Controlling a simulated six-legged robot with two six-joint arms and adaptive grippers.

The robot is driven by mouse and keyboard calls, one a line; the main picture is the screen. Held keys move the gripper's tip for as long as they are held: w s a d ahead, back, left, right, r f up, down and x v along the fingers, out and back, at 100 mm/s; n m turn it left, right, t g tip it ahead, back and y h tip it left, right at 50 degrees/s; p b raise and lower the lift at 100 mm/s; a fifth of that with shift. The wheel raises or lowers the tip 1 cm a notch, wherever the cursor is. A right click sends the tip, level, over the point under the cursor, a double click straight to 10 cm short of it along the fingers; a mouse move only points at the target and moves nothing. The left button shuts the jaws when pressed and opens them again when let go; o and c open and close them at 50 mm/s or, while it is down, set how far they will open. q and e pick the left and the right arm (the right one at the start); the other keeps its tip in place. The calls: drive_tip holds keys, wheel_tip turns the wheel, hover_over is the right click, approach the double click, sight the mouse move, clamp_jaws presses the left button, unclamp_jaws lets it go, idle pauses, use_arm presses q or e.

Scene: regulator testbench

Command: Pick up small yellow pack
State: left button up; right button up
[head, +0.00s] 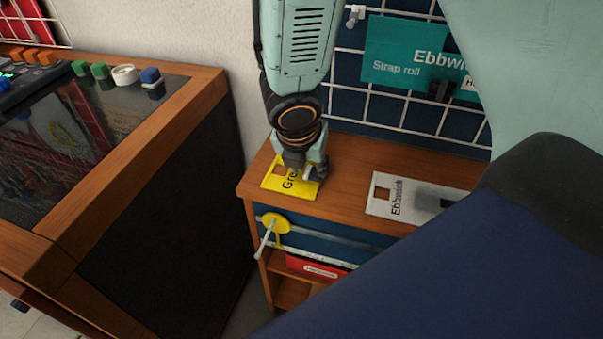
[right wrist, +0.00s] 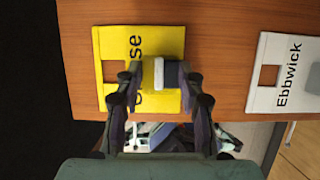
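The small yellow pack (head: 276,183) lies flat on the wooden top of a small shelf unit. It is a yellow card with a square hole and black lettering, partly hidden by my right gripper (head: 303,170). In the right wrist view the yellow pack (right wrist: 112,82) has a small white and dark grey block (right wrist: 159,74) on it. My right gripper (right wrist: 160,78) points down over the pack, its fingers apart on either side of this block. A narrow yellow gap shows between the left finger and the block. My left gripper is in neither view.
A white Ebbwick pack (head: 385,196) lies to the right on the same wooden top (head: 345,160). A wire grid (head: 395,110) with a teal sign (head: 400,50) stands behind. A wood-framed console (head: 185,105) stands to the left. A yellow disc with a rod (head: 272,224) is on the unit's front.

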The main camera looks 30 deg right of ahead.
drive_tip(key=c, duration=0.6)
drive_tip(key=shift+r, duration=0.1)
